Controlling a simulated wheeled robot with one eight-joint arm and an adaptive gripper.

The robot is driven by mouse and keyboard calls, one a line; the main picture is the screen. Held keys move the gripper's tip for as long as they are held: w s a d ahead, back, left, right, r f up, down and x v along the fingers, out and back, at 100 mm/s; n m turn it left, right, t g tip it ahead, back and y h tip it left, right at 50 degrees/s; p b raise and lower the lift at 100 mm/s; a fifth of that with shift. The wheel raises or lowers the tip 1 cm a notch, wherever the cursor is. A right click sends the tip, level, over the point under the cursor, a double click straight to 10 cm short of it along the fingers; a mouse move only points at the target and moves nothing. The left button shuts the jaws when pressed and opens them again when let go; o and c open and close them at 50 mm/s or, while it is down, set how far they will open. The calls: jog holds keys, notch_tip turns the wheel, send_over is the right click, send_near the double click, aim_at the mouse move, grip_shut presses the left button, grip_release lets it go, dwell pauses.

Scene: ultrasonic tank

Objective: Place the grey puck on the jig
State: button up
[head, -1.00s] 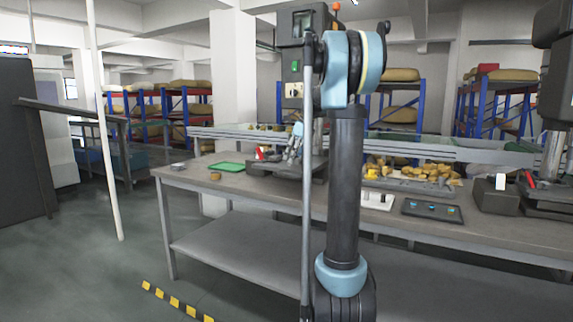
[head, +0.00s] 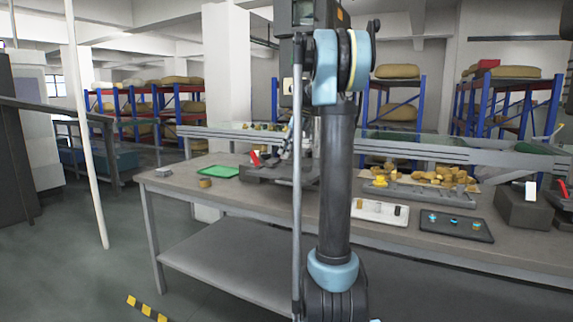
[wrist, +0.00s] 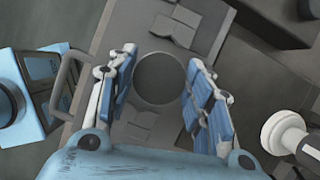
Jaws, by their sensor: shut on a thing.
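In the wrist view my gripper (wrist: 160,78) has its two blue-padded fingers on either side of the dark grey round puck (wrist: 160,77), and it is shut on it. The puck's flat round face shows toward the camera. Below it lies a grey plate with notched blocks (wrist: 185,28), which may be the jig; I cannot tell how far the puck is above it or whether they touch. In the head view my arm hides most of the gripper and the puck, near the grey machine base on the table.
In the wrist view a white knob-like part (wrist: 284,130) stands at right.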

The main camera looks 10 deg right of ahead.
jog(key=shift+s+f, duration=0.1)
jog(key=shift+f, duration=2.4)
jog(key=shift+f, duration=0.1)
jog(key=o, duration=1.2)
